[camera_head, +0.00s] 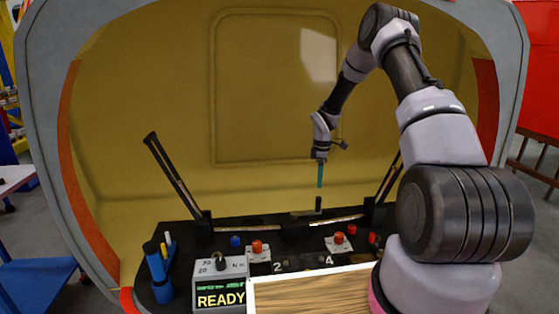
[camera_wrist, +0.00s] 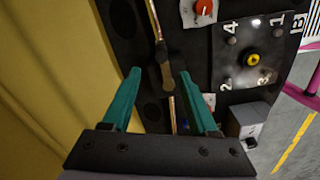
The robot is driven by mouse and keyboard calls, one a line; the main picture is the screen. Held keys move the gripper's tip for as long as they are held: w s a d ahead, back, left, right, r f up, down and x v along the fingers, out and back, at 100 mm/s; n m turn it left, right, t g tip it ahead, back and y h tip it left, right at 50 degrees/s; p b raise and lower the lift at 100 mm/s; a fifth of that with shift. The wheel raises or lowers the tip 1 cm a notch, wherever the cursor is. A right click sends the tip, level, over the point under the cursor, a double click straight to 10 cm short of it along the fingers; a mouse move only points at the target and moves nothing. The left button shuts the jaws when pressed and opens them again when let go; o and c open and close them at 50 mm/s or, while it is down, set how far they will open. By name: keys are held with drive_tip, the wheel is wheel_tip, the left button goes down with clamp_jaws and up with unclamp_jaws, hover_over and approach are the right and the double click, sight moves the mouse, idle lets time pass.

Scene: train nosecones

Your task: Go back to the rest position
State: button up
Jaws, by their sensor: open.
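My arm reaches from the right into the yellow nosecone shell. My gripper (camera_head: 320,186) points straight down above the black console (camera_head: 285,225), its teal fingers seen nearly edge-on in the head view. In the wrist view my gripper (camera_wrist: 158,75) has its two teal fingers spread wide apart with nothing held between them. A dark lever-like part (camera_wrist: 166,68) on a thin rod shows beyond the gap between the fingertips. A short black upright part (camera_head: 318,205) stands just below the fingers in the head view.
A grey box with a READY display (camera_head: 220,285) stands at the front left. A wooden board (camera_head: 310,290) lies in front. Red buttons (camera_head: 257,246) and blue cylinders (camera_head: 157,270) are on the console. A numbered plate with a yellow knob (camera_wrist: 252,60) shows in the wrist view.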

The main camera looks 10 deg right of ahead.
drive_tip(key=s+a+r+m+t, duration=0.1)
drive_tip(key=s+r+m, duration=0.25)
drive_tip(key=r, duration=0.65)
drive_tip(key=s+r+m+t, duration=0.15)
drive_tip(key=s+r, duration=0.35)
drive_tip(key=r, duration=0.5)
drive_tip(key=s+a+r+m+t, duration=0.1)
drive_tip(key=s+r+m, duration=0.3)
drive_tip(key=r, duration=0.6)
drive_tip(key=s+a+r+m+t+y, duration=0.1)
drive_tip(key=s+r+m, duration=0.4)
drive_tip(key=s, duration=0.7)
drive_tip(key=s+a+r+m+t+y, duration=0.1)
drive_tip(key=s+r+m, duration=0.3)
drive_tip(key=s, duration=0.9)
drive_tip(key=shift+a+r+m+t, duration=0.4)
drive_tip(key=shift+a+r+t, duration=0.15)
drive_tip(key=shift+r+t, duration=0.35)
drive_tip(key=shift+w, duration=0.1)
